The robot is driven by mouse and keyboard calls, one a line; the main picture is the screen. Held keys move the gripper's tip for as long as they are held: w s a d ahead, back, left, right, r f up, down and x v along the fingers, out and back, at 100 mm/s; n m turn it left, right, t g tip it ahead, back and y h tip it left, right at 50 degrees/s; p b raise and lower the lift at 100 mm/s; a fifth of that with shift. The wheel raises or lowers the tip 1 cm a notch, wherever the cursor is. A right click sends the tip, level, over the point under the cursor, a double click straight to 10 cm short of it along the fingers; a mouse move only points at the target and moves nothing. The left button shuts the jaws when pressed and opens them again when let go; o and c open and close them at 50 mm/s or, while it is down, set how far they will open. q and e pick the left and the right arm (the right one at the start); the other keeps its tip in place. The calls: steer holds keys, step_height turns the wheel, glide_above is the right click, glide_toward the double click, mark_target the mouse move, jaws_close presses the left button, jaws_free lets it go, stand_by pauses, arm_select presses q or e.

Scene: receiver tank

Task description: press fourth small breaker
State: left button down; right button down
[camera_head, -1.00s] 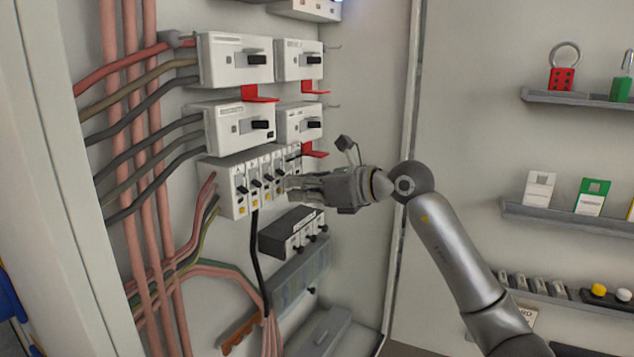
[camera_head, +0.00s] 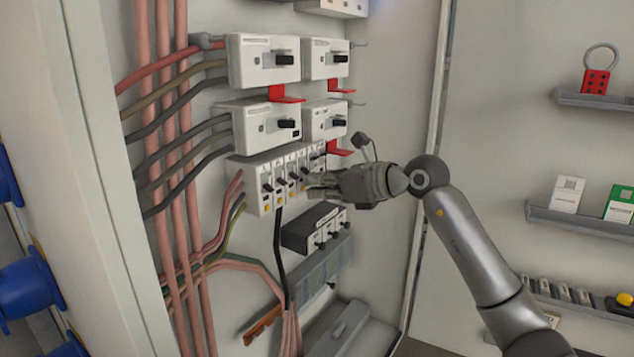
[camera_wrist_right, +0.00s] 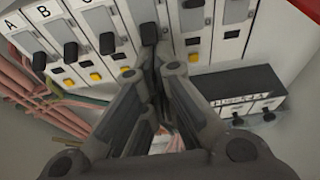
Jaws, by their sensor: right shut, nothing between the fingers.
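The row of small breakers (camera_head: 257,171) is a white block with black levers and yellow buttons, mid-left in the head view. In the right wrist view, letters A, B and part of C show above the left levers. The fourth small breaker's black lever (camera_wrist_right: 148,32) shows just above my fingertips. My right gripper (camera_head: 311,186) is shut and empty in front of the right part of the row; it also shows in the right wrist view (camera_wrist_right: 160,60). Its fingers hide the area below the fourth lever. I cannot tell whether they touch the breaker. My left gripper is out of view.
Larger white breakers (camera_head: 264,60) with red tabs (camera_head: 286,97) sit above the row. A dark breaker block (camera_head: 310,228) is below it. Cables (camera_head: 165,150) run at the left. The cabinet's side wall (camera_head: 400,90) and shelves (camera_head: 580,218) are at the right.

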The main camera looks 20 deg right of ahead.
steer(key=shift+s+d+r+g+h+p, duration=0.15)
steer(key=shift+r+g+h+p, duration=0.4)
steer(key=shift+p, duration=0.85)
steer(key=g+h+p, duration=0.1)
steer(key=p, duration=0.2)
steer(key=r+g+h+p, duration=0.1)
steer(key=p, duration=0.2)
steer(key=r+g+h+p, duration=0.1)
steer(key=g+p, duration=0.1)
steer(key=p, duration=0.1)
steer(key=shift+s+d+p, duration=0.2)
steer(key=shift+s+p, duration=0.05)
steer(key=shift+p, duration=0.05)
steer(key=shift+r+p, duration=0.55)
steer(key=shift+r, duration=0.3)
